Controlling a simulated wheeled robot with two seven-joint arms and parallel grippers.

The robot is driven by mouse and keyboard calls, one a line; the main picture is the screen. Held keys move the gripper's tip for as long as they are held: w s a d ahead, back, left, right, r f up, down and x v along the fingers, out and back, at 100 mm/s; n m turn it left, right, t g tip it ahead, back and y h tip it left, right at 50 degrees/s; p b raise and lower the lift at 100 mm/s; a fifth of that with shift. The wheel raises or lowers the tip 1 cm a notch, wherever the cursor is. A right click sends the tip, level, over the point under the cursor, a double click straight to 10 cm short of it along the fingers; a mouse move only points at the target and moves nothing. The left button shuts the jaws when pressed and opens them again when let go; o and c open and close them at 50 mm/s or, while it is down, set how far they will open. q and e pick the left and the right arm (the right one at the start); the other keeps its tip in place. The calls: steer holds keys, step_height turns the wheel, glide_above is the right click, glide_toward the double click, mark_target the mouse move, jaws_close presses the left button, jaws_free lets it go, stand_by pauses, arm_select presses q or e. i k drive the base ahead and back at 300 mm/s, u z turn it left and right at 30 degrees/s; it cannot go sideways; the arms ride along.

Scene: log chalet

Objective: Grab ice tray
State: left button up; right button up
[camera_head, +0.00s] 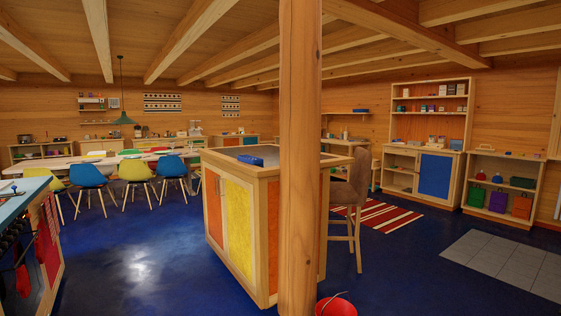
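I cannot make out an ice tray for certain. A small blue object (250,160) lies on the top of the wooden island (213,158), near its left end; it is too small to tell what it is. The island has orange and yellow door panels, and a thick wooden post (300,120) in front hides part of it. Neither of my grippers is in view.
A red bucket (337,305) stands on the blue floor by the post's foot. A counter (28,187) stands at the left edge. A tall brown chair (352,200) is right of the island. The floor (145,255) between counter and island is clear.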

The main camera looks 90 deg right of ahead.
mark_target(252, 160)
steer(key=z, duration=1.8)
steer(key=i, duration=8.4)
steer(key=z, duration=0.5)
